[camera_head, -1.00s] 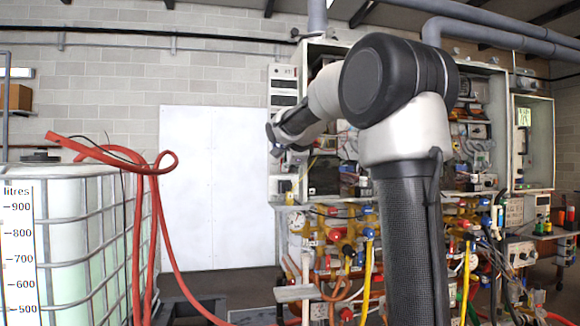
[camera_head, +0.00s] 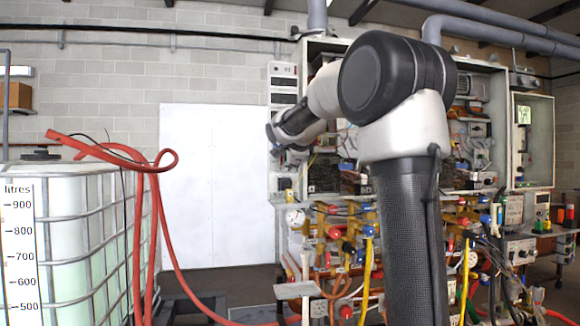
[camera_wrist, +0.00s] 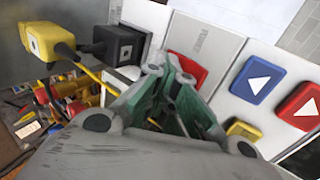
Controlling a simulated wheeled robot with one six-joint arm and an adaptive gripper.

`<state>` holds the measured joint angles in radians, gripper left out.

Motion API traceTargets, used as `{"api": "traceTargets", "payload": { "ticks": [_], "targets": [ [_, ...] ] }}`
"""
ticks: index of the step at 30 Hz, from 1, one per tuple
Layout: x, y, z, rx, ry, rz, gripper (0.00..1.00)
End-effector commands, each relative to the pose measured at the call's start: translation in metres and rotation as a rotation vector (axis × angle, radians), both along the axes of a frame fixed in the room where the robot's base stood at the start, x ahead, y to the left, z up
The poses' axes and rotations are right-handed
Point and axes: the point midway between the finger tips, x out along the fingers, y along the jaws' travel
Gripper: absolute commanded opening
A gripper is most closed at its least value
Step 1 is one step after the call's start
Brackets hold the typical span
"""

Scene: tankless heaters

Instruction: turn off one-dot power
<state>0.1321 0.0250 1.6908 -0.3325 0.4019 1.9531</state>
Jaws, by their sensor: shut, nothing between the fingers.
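My gripper (camera_wrist: 165,75) is shut and empty, with green inner pads, in the wrist view. Its fingertips overlap a red button or switch (camera_wrist: 192,68) on a pale panel; part of it is hidden, and I cannot tell whether they touch. Sideways lettering, perhaps "POWER" (camera_wrist: 202,38), is beside it. A yellow box (camera_wrist: 45,40) with a small dark mark on a white square is at the upper left, and a black box (camera_wrist: 122,44) is between it and the gripper. I cannot tell which switch carries one dot. In the head view, my gripper (camera_head: 272,135) is by the white panel strip (camera_head: 283,98).
A blue button (camera_wrist: 258,78) and a red button (camera_wrist: 301,106), both with white triangles, are right of the gripper; a yellow piece (camera_wrist: 243,129) is below. Pipes and valves (camera_head: 340,235) crowd below the cabinet. A caged tank (camera_head: 85,190) and red hose (camera_head: 140,220) stand left.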

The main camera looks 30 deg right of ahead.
Motion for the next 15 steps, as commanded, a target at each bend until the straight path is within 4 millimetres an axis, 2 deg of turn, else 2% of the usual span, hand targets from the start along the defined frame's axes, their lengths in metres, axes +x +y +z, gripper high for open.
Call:
{"api": "traceTargets", "payload": {
  "ticks": [2,11,15],
  "targets": [
    [0.002,0.000,-0.005,0.003,0.011,-0.001,0.00],
    [0.002,0.000,0.012,0.001,0.002,0.000,0.00],
    [-0.005,0.002,0.020,-0.001,-0.004,0.001,0.00]
  ]
}}
